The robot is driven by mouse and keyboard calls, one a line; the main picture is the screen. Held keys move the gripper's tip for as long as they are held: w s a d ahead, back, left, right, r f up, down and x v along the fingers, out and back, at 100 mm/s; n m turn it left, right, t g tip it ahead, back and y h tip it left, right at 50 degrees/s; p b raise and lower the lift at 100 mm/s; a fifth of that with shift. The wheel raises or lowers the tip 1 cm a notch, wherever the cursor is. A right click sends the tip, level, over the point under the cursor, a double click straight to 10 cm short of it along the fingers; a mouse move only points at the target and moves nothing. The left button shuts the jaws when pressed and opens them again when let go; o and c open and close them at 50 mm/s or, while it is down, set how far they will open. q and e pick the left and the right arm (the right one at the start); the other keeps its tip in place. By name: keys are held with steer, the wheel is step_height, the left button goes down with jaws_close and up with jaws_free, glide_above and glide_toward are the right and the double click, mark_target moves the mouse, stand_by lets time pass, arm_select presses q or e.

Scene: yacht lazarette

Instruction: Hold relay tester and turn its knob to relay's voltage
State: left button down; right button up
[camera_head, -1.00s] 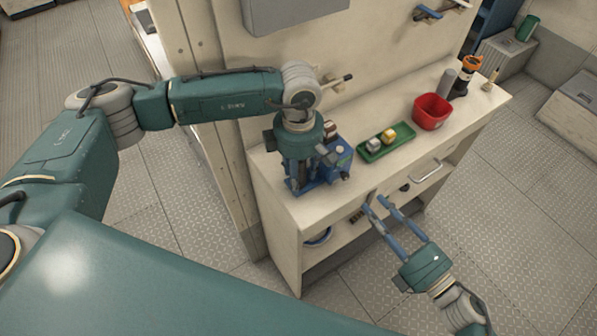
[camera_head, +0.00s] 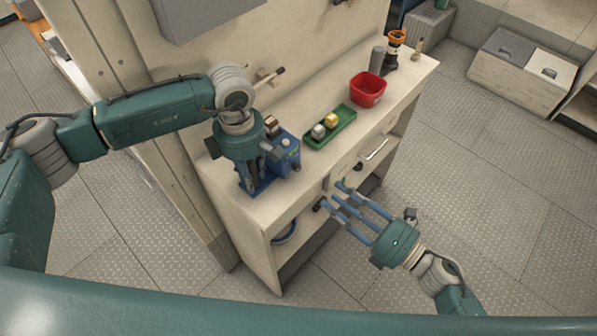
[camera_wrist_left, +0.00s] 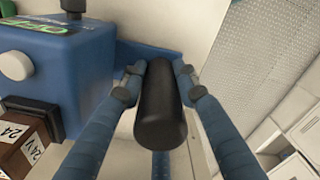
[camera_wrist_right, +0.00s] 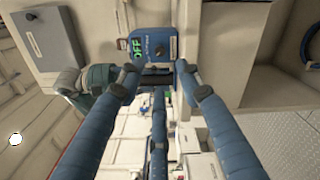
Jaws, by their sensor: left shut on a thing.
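The relay tester (camera_head: 285,152) is a blue box at the near end of the bench. In the right wrist view its face (camera_wrist_right: 163,38) shows a green "OFF" display (camera_wrist_right: 137,47) and a small pale knob (camera_wrist_right: 158,50). My left gripper (camera_head: 257,183) is shut on the tester's black handle (camera_wrist_left: 160,110), a finger on each side. A brown relay (camera_wrist_left: 22,148) marked 24V sits beside the tester; it also shows in the head view (camera_head: 271,126). My right gripper (camera_head: 332,200) is open and empty in front of the bench, its fingers pointing towards the tester, apart from it.
A green tray (camera_head: 345,133) with a silver and a yellow block lies further along the bench. Behind it are a red bin (camera_head: 367,90), a grey cylinder (camera_head: 377,60) and an orange-topped black item (camera_head: 394,48). A drawer handle (camera_head: 374,149) juts from the bench front.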

mark_target(299, 170)
steer(key=w+a+n, duration=0.1)
steer(key=w+a, duration=0.1)
steer(key=a, duration=0.1)
steer(key=w+a+n, duration=0.1)
steer(key=w+a, duration=0.1)
steer(key=a, duration=0.1)
steer(key=w+a+n, duration=0.1)
steer(key=w+a, duration=0.1)
steer(key=w, duration=0.1)
steer(key=shift+a+n, duration=0.4)
steer(key=shift+s, duration=0.1)
steer(key=shift+f, duration=0.1)
jaws_close()
